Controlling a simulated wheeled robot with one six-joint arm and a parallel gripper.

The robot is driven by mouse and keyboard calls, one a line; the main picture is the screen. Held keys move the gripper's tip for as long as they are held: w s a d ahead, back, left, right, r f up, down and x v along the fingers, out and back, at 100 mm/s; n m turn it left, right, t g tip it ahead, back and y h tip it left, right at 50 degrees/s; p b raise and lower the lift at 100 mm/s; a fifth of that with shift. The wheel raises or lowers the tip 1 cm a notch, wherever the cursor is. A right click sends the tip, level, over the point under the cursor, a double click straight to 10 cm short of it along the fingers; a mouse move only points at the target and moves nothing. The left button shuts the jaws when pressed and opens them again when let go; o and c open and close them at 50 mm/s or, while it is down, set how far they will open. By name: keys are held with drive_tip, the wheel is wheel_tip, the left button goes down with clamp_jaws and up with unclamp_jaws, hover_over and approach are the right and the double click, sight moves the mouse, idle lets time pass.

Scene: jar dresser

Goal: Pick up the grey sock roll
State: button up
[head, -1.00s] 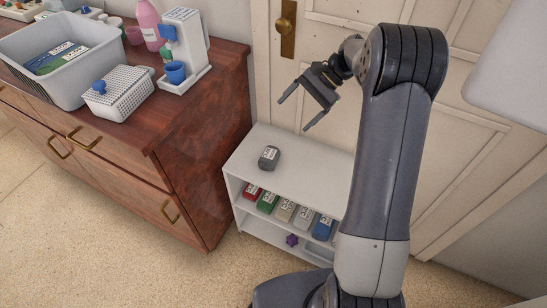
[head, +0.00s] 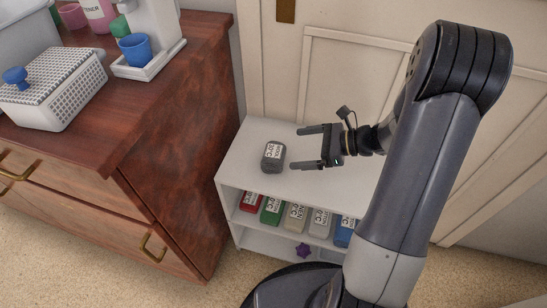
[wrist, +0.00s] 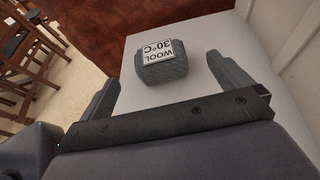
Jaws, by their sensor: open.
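The grey sock roll (head: 273,158) lies on the white top of a small shelf unit (head: 240,152), with a white label on it. In the wrist view the sock roll (wrist: 162,68) shows ahead of the fingers, and its label reads "WOOL 30°C". My gripper (head: 307,148) is open and empty. In the head view its two fingers point left toward the sock roll, which lies just beyond the fingertips. In the wrist view my gripper (wrist: 160,75) has one finger to each side of the line to the roll. I see no contact.
A lower shelf holds several labelled rolls, among them a red one (head: 250,202) and a blue one (head: 344,232). A purple star-like thing (head: 303,250) is below. A wooden dresser (head: 175,150) stands close at left; a door (head: 375,75) is behind.

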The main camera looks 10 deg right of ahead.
sight(279, 152)
drive_tip(key=b+x, duration=0.1)
drive_tip(key=x, duration=0.3)
drive_tip(key=b+x, duration=0.1)
drive_tip(key=x, duration=0.4)
drive_tip(key=shift+s+d+f, duration=0.1)
drive_tip(key=shift+s+f, duration=0.1)
drive_tip(key=shift+c, duration=0.2)
drive_tip(key=c, duration=1)
